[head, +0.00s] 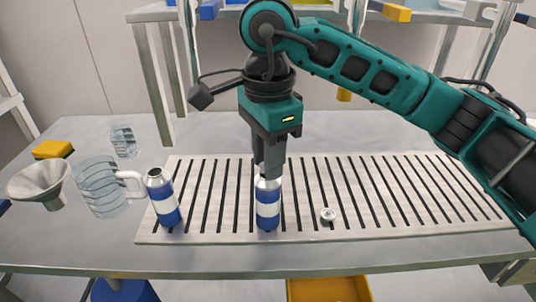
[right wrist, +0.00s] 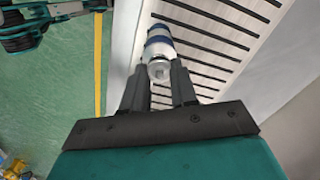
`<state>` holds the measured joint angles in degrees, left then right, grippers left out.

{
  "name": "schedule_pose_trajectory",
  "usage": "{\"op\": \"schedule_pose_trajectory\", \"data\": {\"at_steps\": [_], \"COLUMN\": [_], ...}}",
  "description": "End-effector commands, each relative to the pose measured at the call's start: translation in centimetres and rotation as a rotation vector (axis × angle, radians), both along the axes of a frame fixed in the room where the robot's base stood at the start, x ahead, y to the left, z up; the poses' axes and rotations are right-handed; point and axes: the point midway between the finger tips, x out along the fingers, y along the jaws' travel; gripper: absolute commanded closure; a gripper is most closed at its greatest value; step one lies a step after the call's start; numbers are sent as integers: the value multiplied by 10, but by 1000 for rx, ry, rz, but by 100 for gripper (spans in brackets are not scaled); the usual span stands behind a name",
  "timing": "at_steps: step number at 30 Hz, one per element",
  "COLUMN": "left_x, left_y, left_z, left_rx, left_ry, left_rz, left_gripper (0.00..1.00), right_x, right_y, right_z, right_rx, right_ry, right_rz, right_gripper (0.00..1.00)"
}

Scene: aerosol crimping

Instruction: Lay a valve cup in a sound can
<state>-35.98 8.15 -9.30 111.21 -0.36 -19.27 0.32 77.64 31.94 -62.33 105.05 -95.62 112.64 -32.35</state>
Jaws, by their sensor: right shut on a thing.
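A blue-and-white can (head: 268,208) stands upright on the slotted board, near its middle. My right gripper (head: 268,176) points straight down with its fingers around the can's silver top. In the right wrist view the fingers (right wrist: 159,74) sit on both sides of the top of the can (right wrist: 160,42). They hide part of its top in the head view. A second blue-and-white can (head: 164,200) stands on the board to the left, with an open-looking silver top. A small silver valve cup (head: 327,215) lies on the board right of the middle can. My left gripper is out of view.
The slotted board (head: 420,205) has free room on its right. Left of it stand a clear jug (head: 98,188), a clear beaker (head: 124,141), a metal funnel (head: 40,184) and a yellow sponge-like block (head: 53,149). A yellow bin (head: 328,290) is below the table's front edge.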

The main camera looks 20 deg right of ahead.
Motion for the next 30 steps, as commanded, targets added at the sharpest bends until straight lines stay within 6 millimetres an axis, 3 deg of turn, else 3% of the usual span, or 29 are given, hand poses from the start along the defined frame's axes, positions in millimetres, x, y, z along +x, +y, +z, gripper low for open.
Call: {"op": "schedule_pose_trajectory", "data": {"at_steps": [14, 15, 23, 30], "left_x": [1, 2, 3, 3], "left_y": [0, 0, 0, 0], "left_z": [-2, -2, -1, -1], "left_rx": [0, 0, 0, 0], "left_ry": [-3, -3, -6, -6], "left_rz": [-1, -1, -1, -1], "left_gripper": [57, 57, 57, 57], "right_x": [0, 0, 0, 0], "right_y": [0, 0, 0, 0], "right_z": [0, 0, 0, 0], "right_rx": [0, 0, 0, 0], "right_ry": [1, 1, 0, 1], "right_rz": [-1, -1, 0, 0], "right_gripper": [100, 70, 45, 38]}}
